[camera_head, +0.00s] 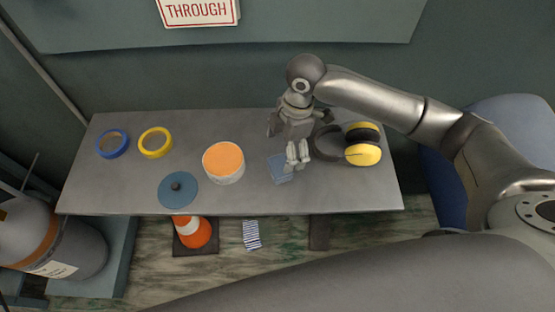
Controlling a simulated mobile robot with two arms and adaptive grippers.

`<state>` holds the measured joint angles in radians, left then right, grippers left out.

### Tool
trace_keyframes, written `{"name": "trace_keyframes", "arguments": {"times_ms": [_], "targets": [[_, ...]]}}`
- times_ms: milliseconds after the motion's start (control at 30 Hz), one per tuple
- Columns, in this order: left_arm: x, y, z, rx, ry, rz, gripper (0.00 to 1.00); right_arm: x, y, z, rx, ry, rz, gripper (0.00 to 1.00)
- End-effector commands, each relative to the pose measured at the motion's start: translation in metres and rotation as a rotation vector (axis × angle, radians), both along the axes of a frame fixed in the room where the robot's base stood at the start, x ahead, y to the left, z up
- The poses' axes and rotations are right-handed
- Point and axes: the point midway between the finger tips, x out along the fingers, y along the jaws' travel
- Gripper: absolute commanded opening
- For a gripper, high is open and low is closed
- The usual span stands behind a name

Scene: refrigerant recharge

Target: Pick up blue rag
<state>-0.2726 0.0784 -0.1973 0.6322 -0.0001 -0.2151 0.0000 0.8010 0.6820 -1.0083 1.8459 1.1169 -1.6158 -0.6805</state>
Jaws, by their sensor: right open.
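The blue rag (279,169) is a small flat light-blue patch on the grey table, right of a white tub with an orange top. My right gripper (298,154) is over the table, with its fingers just above or at the rag's right side and covering part of it. The gripper is open. I cannot tell whether its fingertips touch the rag. My left gripper is out of the picture.
The table (330,192) also holds the orange-topped tub (223,162), a blue disc with a dark knob (178,189), blue tape (112,144), yellow tape (155,142) and yellow earmuffs (363,153) close right of the gripper. An orange cone (194,233) stands below the front edge.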

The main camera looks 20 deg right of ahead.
Motion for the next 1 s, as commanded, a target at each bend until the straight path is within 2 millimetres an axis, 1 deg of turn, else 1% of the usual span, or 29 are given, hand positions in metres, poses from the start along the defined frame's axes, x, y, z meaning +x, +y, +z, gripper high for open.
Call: {"name": "trace_keyframes", "arguments": {"times_ms": [33, 100, 200, 267, 367, 533, 633, 767, 933, 967, 1000], "targets": [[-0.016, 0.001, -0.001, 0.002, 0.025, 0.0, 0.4, -0.001, 0.002, -0.009, 0.0, 0.003, 0.0, 0.88], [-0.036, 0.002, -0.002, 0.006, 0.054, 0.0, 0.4, -0.001, 0.004, -0.02, 0.001, 0.003, -0.001, 0.88], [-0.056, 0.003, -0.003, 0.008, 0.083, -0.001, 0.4, 0.0, 0.005, -0.03, 0.001, -0.001, 0.0, 0.88], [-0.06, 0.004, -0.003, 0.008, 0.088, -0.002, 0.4, 0.0, 0.005, -0.033, 0.0, -0.002, -0.001, 0.88], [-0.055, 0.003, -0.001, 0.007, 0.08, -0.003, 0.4, 0.0, 0.007, -0.041, 0.001, 0.0, -0.001, 0.88], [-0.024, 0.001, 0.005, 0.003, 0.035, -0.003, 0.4, 0.003, 0.01, -0.066, 0.0, 0.001, -0.001, 0.88], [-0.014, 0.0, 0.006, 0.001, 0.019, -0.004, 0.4, 0.002, 0.012, -0.079, 0.0, -0.001, -0.001, 0.88], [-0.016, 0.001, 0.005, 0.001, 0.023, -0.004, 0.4, 0.003, 0.013, -0.085, 0.001, -0.003, -0.001, 0.88], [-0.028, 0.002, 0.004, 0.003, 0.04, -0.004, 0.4, 0.003, 0.013, -0.085, 0.0, -0.003, 0.0, 0.88], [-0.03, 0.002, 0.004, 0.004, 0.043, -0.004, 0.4, 0.003, 0.013, -0.085, 0.0, -0.003, 0.0, 0.86], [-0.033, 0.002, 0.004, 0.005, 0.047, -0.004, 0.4, 0.003, 0.013, -0.085, 0.0, -0.003, 0.0, 0.81]]}}
